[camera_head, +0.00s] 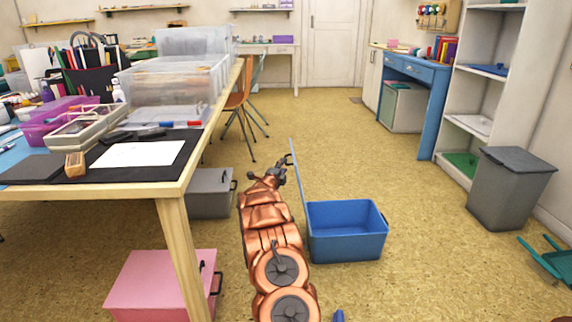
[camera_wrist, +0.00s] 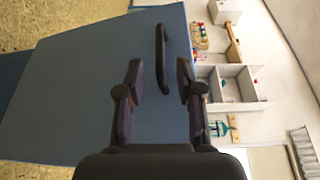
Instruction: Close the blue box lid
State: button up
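The blue box (camera_head: 346,246) stands open on the floor, and its inside shows in the head view. Its blue lid (camera_head: 299,188) stands up along the box's left side, seen nearly edge-on. In the wrist view the lid (camera_wrist: 85,95) is a broad blue panel with a dark bar handle (camera_wrist: 160,40) near its edge. My gripper (camera_head: 281,172) is at the left of the lid, near its upper part. In the wrist view my gripper (camera_wrist: 159,80) is open, its fingers apart on either side of the handle's line. Whether they touch the handle I cannot tell.
A wooden table (camera_head: 172,190) is at the left, with a grey box (camera_head: 208,194) and a pink box (camera_head: 160,285) beneath it. A grey bin (camera_head: 510,190) and an overturned-looking green object (camera_head: 548,262) are at the right. Floor right of the blue box is clear.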

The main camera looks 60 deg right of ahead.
jog(key=shift+b+x, duration=0.65)
jog(key=shift+x, duration=1.95)
jog(key=shift+c, duration=0.4)
grip_shut()
